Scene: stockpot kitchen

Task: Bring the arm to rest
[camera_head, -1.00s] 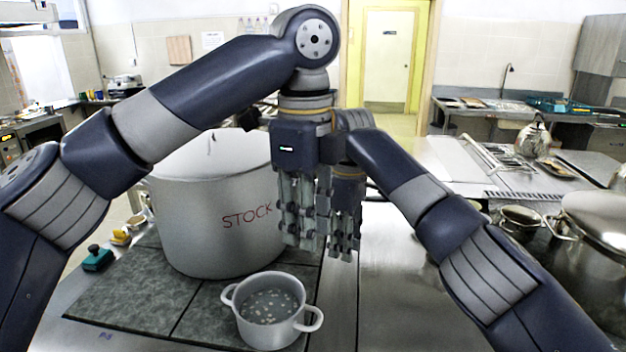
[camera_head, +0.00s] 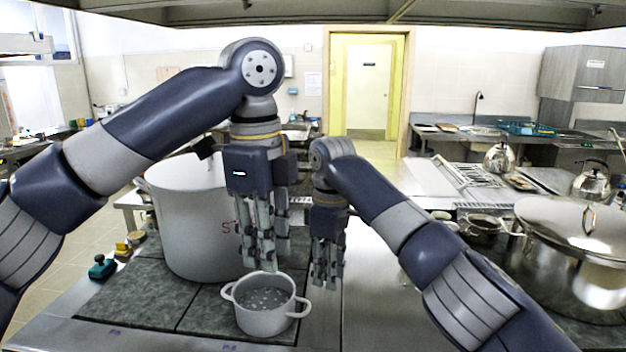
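My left gripper (camera_head: 268,258) hangs fingers down in front of the right side of the large stockpot (camera_head: 180,235). Its fingers are straight and apart, with nothing between them. In the picture its tips lie just above the far rim of a small two-handled pot (camera_head: 264,318); I cannot tell the depth between them. My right gripper (camera_head: 328,280) also hangs fingers down, right of the left one, with its fingers straight and empty. My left arm hides part of the stockpot's top.
The small pot holds liquid with pale bits and stands on the dark tiled cooktop (camera_head: 130,305). A teal-and-black object (camera_head: 102,268) lies at the cooktop's left edge. A large lidded pot (camera_head: 570,255) and kettles (camera_head: 500,158) stand on the right. The steel counter between is bare.

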